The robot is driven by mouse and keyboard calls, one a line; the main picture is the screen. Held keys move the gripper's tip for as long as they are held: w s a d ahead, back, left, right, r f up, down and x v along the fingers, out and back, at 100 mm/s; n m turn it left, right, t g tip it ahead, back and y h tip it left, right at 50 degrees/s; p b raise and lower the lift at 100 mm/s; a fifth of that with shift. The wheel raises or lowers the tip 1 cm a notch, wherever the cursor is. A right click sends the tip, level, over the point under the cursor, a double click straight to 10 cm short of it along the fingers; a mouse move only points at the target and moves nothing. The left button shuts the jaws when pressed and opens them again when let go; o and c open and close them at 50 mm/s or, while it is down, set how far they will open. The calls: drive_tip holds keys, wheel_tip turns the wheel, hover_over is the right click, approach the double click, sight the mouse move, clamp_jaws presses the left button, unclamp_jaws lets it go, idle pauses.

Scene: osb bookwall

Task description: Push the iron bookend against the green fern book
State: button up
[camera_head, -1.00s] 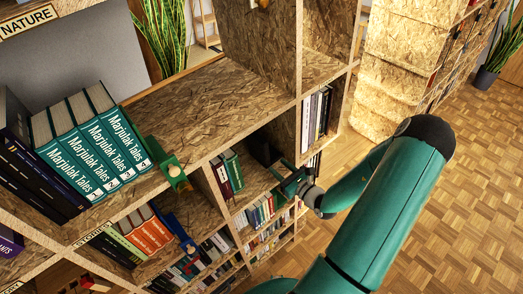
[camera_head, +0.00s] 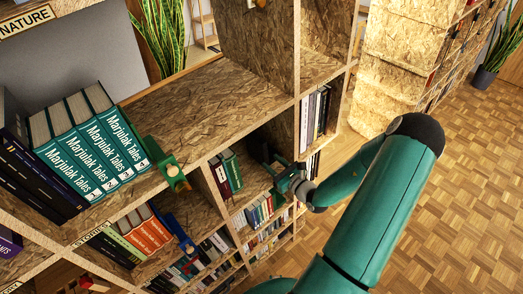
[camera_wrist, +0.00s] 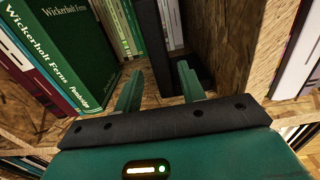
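The green fern book (camera_wrist: 75,45), labelled Wickerholt Ferns, stands at the left of the wrist view. In the head view it stands in a middle-row bay (camera_head: 232,169). The iron bookend (camera_wrist: 154,45) is a dark upright plate to the right of the book, with a dark foot reaching right. A gap separates plate and book. My gripper (camera_wrist: 160,88) is open, its two green fingers apart, with the plate showing between them in the picture. I cannot tell whether a finger touches it. In the head view my gripper (camera_head: 279,168) is at the bay's front, partly hiding the bookend.
An OSB divider (camera_wrist: 240,40) stands close to the right of the bookend. Red-spined books (camera_head: 219,177) stand left of the green book. A green bookend (camera_head: 174,177) sits on the shelf above, beside the Marjulak Tales books (camera_head: 88,145). More books fill the lower row.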

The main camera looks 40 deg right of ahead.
sight(261, 157)
drive_tip(key=shift+w, duration=2.85)
drive_tip(key=shift+a, duration=0.1)
clamp_jaws()
drive_tip(key=shift+a, duration=0.6)
drive_tip(key=shift+a+f, duration=0.1)
drive_tip(key=shift+a, duration=0.2)
drive_tip(key=shift+a, duration=0.35)
drive_tip(key=shift+a+f, duration=0.1)
drive_tip(key=shift+a, duration=0.6)
